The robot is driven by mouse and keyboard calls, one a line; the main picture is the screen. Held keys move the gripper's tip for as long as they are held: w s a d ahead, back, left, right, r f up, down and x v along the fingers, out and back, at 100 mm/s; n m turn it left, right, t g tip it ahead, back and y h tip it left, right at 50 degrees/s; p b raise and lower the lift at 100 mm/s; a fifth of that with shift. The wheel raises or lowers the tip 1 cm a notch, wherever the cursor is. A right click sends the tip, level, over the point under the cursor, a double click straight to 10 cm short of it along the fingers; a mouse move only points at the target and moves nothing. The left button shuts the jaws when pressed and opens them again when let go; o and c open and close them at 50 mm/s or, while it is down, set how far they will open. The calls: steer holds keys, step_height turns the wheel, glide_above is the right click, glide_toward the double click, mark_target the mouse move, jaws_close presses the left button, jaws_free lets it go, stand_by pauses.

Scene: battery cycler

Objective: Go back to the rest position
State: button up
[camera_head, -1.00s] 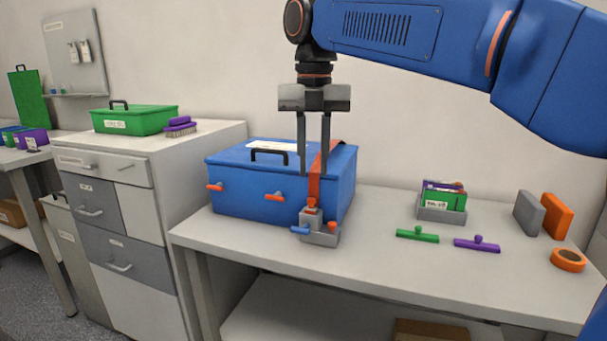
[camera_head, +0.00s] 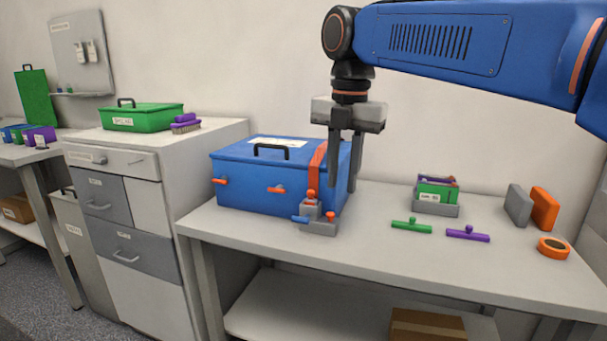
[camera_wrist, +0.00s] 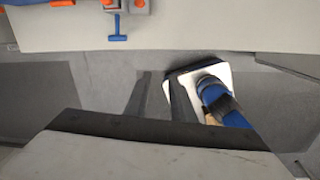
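My gripper (camera_head: 343,186) hangs from my blue arm with its two dark fingers pointing down. The fingers are apart with nothing between them. In the head view it overlaps the right part of the blue case (camera_head: 235,190), which stands on the bench with an orange strap. In the wrist view the two fingers (camera_wrist: 160,95) show over grey floor, with my own base partly in view.
A grey clamp device (camera_head: 318,226) with orange knobs and a blue handle stands before the case on the bench (camera_head: 380,262). To the right are a card holder (camera_head: 437,208), green and purple handles, grey and orange blocks, and orange tape (camera_head: 553,247). A drawer cabinet (camera_head: 150,220) stands left.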

steer(key=s+d+f+m+t, duration=0.2)
steer(key=s+d+f+m, duration=0.7)
steer(key=f+m, duration=0.4)
steer(key=s+d+f+m+t, duration=0.2)
steer(key=s+d+f+m, duration=0.8)
steer(key=m, duration=0.7)
step_height(320, 180, down, 4)
steer(key=shift+d+r, duration=0.1)
steer(key=shift+d, duration=1.05)
